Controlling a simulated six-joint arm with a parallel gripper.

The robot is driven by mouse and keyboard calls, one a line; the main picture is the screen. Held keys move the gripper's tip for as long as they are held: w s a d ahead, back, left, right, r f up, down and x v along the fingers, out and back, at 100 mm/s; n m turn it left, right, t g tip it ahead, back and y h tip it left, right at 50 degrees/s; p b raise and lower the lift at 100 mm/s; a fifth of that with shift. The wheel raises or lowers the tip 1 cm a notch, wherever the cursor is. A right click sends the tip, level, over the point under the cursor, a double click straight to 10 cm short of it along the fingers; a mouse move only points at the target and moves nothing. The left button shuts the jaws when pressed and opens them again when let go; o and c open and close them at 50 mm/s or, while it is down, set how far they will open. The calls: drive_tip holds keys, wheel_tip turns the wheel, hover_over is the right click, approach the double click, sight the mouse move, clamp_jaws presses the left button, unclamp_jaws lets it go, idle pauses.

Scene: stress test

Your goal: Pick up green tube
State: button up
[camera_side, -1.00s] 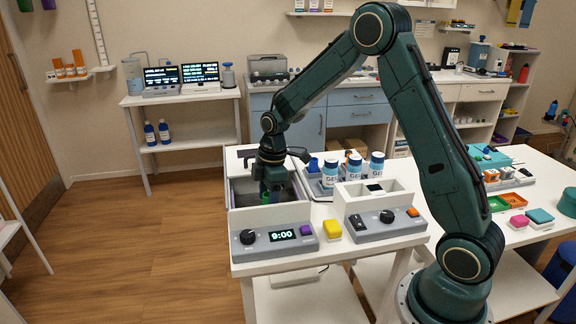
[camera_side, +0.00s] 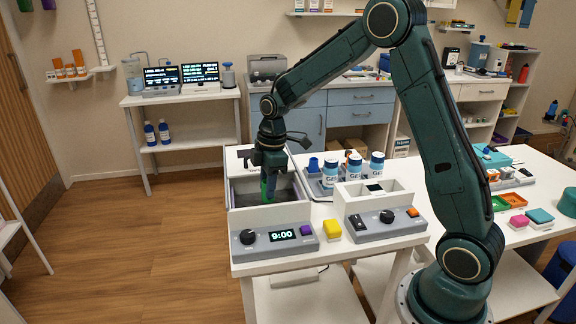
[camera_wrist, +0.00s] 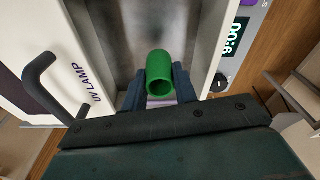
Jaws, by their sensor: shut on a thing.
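The green tube (camera_side: 268,187) is between the jaws of my gripper (camera_side: 269,176) over the open grey-floored bin of the machine with the 9:00 display.
A panel with a dial and 9:00 display (camera_side: 276,238) stands in front of the bin. A yellow block (camera_side: 332,229) lies beside the panel. A UV lamp lid with a handle (camera_wrist: 60,85) flanks the bin.

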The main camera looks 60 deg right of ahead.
wheel_tip(320, 180, up, 16)
idle(0.5)
drive_tip(key=shift+d, duration=0.15)
idle(0.3)
